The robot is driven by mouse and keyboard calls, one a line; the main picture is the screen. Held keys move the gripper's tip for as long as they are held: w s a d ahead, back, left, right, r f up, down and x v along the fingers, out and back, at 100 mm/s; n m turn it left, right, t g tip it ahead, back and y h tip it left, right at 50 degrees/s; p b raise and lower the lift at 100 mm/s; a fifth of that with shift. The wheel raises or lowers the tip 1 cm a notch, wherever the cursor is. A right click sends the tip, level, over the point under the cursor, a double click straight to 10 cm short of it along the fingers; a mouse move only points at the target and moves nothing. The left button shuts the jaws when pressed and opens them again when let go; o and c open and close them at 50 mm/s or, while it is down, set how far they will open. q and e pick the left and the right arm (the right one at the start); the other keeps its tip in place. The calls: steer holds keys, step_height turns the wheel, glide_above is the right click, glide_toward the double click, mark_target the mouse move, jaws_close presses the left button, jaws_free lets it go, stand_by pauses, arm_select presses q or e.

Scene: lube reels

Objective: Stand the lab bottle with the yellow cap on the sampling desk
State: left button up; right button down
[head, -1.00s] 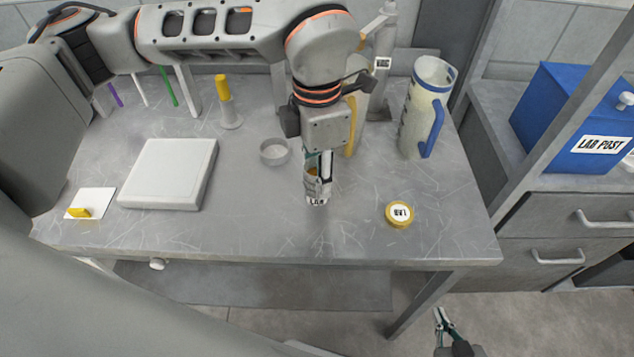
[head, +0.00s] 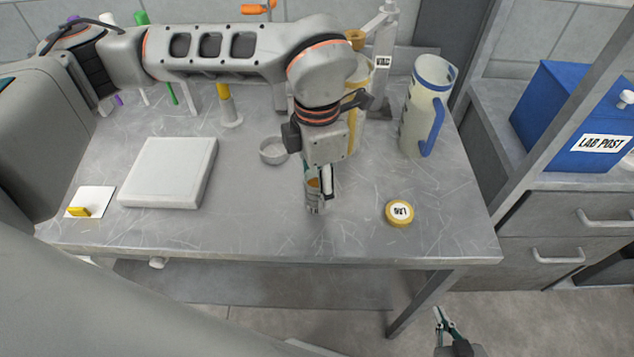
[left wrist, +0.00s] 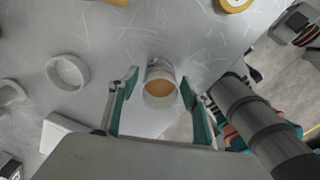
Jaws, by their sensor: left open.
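A small clear bottle (head: 315,200) with an orange-yellow top stands on the sampling desk (head: 290,238), near its front middle. In the left wrist view the bottle (left wrist: 160,86) shows from above, upright as far as I can tell. My left gripper (head: 318,182) points down at it. Its teal fingers (left wrist: 160,86) are spread, one on each side of the bottle, with visible gaps. The gripper hides part of the bottle in the head view. My right gripper (head: 441,318) is low at the bottom right, off the desk, too small to judge its opening.
A yellow labelled disc (head: 399,213) lies right of the bottle. A shallow grey dish (head: 274,151) sits behind left, and a white flat box (head: 168,172) further left. A jug with a blue handle (head: 420,110) stands back right. The front strip of desk is clear.

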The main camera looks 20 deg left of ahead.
arm_select(q)
steer(key=shift+r, duration=0.1)
step_height(320, 180, up, 12)
steer(key=shift+b, duration=0.4)
stand_by(0.5)
